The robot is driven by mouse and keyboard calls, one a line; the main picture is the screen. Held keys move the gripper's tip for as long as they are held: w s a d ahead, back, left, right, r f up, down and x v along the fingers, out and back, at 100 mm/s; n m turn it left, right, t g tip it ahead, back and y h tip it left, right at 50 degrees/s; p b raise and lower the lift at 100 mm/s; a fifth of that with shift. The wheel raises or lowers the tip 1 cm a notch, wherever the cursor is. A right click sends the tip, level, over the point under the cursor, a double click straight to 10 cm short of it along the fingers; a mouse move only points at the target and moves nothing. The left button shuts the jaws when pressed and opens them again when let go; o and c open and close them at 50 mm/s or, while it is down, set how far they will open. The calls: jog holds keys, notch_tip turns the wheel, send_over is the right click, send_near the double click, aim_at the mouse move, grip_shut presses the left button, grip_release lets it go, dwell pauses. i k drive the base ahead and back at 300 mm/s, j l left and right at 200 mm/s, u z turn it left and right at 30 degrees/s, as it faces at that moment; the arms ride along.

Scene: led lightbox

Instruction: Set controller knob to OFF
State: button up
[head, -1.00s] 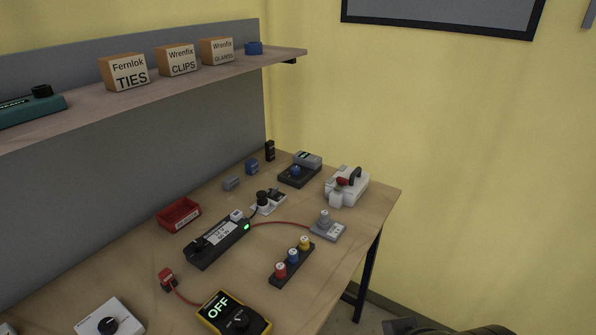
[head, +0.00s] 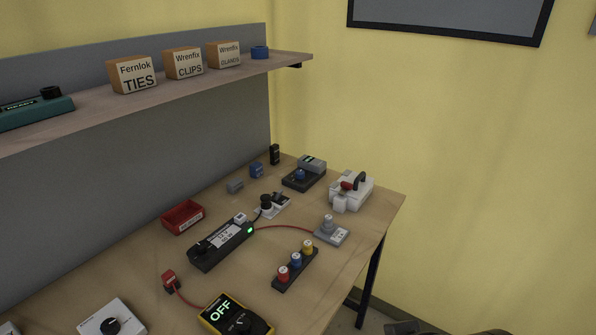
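Several devices with knobs stand on the bench, and I cannot tell from labels which is the controller. A long black unit (head: 207,256) has a white label, a lit green light at its right end and a small dark knob (head: 203,245) near its left end. A white box (head: 98,321) with a black dial (head: 110,325) is at the bottom left, cut by the frame edge. Knob settings are too small to read. My gripper's fingers are not in view.
A yellow-black meter (head: 213,316) showing OFF, a red bin (head: 182,217), a strip with coloured knobs (head: 283,284), a grey plug unit (head: 332,235) and a white device with red handle (head: 349,192) share the bench (head: 150,261). A shelf (head: 215,80) overhangs its back.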

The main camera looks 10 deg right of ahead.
aim_at(299, 174)
jog(key=i+l+u, duration=0.35)
jog(key=l, duration=0.2)
jog(key=i+l+u, duration=0.35)
jog(key=l, duration=0.3)
jog(key=i+l+u, duration=0.15)
jog(key=l, duration=0.2)
jog(key=i+l+u, duration=0.2)
jog(key=l, duration=0.15)
jog(key=l+u, duration=0.15)
jog(key=l, duration=0.25)
jog(key=i, duration=0.05)
